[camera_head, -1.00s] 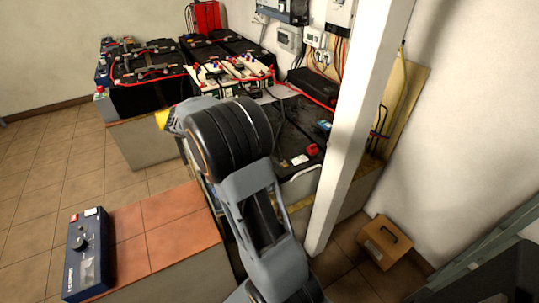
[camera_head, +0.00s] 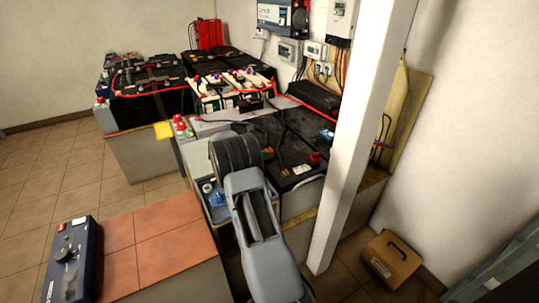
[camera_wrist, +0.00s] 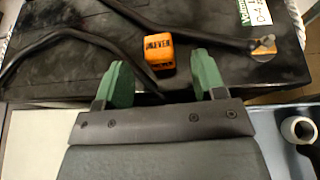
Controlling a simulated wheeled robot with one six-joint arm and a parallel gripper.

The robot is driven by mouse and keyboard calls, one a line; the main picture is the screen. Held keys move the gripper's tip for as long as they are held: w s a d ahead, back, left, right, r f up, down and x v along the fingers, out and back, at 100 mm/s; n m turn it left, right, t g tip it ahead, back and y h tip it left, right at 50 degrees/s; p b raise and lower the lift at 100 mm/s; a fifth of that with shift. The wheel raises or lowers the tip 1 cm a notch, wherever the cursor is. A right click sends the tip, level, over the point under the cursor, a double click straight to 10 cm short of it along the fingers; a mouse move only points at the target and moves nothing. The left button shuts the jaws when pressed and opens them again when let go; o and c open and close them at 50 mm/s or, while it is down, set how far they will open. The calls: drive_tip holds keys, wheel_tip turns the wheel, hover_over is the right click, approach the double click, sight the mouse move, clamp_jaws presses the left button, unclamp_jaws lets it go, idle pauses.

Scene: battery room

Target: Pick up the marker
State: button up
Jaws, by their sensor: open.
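I cannot make out a clear marker pen in either view. In the wrist view my gripper (camera_wrist: 162,82) is open, with two green fingers spread apart and nothing held. A small orange block (camera_wrist: 159,51) with black lettering lies on the black battery top (camera_wrist: 195,20), just beyond and between the fingertips. A gap shows between the block and each finger.
Black cables (camera_wrist: 185,35) cross the battery top around the block. A white ring-shaped roll (camera_wrist: 298,130) lies in a bluish tray at right. In the head view a white post (camera_head: 352,140) stands right of my arm. A blue device (camera_head: 70,258) sits on the tiled ledge (camera_head: 150,235).

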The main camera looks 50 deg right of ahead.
sight(271, 149)
drive_tip(key=shift+b+x, duration=0.45)
drive_tip(key=shift+x, duration=2.4)
drive_tip(key=shift+r, duration=0.2)
drive_tip(key=shift+c, duration=0.4)
drive_tip(key=c, duration=0.9)
